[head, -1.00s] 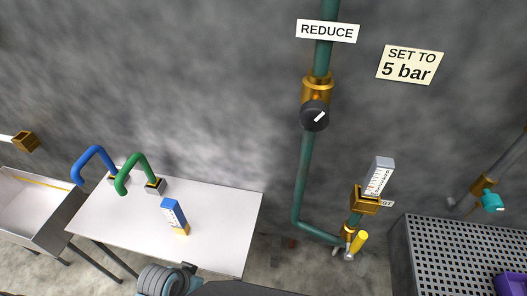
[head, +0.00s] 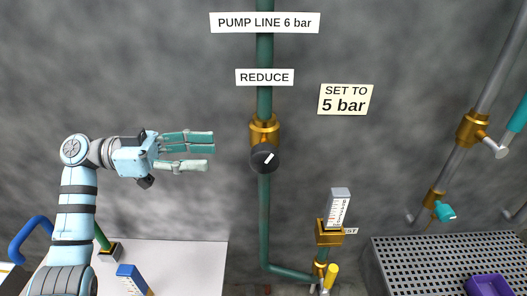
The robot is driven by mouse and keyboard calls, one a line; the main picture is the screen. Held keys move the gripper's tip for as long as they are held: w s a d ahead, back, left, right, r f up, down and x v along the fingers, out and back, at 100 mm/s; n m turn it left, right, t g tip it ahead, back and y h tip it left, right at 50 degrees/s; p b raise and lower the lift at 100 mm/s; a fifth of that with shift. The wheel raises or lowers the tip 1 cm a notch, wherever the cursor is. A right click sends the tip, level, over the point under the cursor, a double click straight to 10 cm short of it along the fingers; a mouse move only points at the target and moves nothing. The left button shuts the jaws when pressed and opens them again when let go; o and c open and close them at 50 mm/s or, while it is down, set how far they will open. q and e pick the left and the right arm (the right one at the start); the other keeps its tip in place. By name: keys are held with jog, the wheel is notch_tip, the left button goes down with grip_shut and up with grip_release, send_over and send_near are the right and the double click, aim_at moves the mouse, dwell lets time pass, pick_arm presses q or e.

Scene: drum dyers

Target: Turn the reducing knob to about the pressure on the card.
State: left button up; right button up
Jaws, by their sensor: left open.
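The reducing knob (head: 264,158) is a round black knob with a white pointer mark that slants up to the right. It sits on a brass valve body (head: 264,131) on a green vertical pipe, under a REDUCE label (head: 265,77). The cream card (head: 345,100) on the wall to its right reads SET TO 5 bar. My left gripper (head: 212,151) is open and empty, left of the knob and apart from it, its fingers pointing right. A gauge (head: 339,208) with a white scale stands lower right; its reading is too small to tell. My right gripper is not in view.
A PUMP LINE 6 bar sign (head: 264,23) hangs above. A yellow-handled valve (head: 330,277) is at the pipe's lower end. A perforated metal tray (head: 440,252) is lower right. The wall around the knob is clear.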

aim_at(252, 153)
pick_arm(q)
jog(key=d+p, duration=0.2)
jog(key=d, duration=1)
jog(key=shift+d+p, duration=0.2)
jog(key=shift+p, duration=0.1)
grip_shut()
